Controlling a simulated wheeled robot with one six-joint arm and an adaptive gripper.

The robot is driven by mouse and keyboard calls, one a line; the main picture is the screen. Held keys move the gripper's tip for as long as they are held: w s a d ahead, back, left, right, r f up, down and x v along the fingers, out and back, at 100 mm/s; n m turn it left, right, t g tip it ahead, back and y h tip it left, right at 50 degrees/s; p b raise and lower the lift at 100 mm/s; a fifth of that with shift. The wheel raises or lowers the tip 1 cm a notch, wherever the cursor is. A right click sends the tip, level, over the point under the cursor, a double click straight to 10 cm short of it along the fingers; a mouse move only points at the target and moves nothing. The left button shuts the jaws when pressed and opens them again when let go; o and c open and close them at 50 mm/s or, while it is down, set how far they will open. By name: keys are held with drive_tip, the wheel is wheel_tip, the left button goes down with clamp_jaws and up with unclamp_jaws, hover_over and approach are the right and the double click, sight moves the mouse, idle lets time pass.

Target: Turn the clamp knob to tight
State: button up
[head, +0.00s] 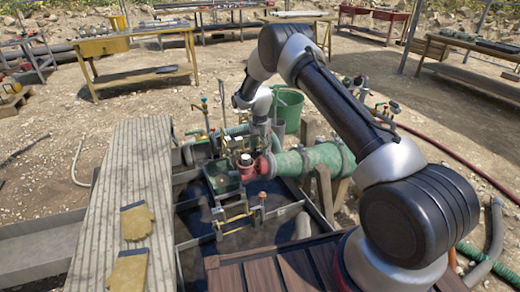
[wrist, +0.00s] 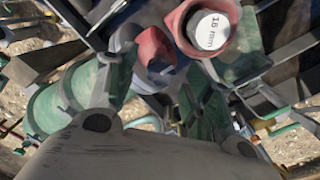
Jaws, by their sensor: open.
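A round white cap marked "16 mm" (wrist: 208,30) sits inside a red ring (wrist: 178,22) at the top of the wrist view. In the head view the white cap (head: 245,159) sits at the middle of the green and metal rig, beside a red fitting (head: 263,167). I cannot tell for certain which part is the clamp knob. My gripper (head: 262,132) is open and points down just above and behind the cap, apart from it. Its pale grey body fills the bottom of the wrist view. Its fingertips are hard to make out against the rig.
A green pipe (head: 314,160) runs right from the red fitting. A green bucket (head: 288,109) stands behind. Thin upright rods and valves stand left of my gripper. A plank walkway (head: 122,190) with yellow gloves (head: 137,221) lies left. Open tank bays lie in front.

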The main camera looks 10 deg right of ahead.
sight(260, 150)
wheel_tip(260, 150, up, 11)
idle(0.3)
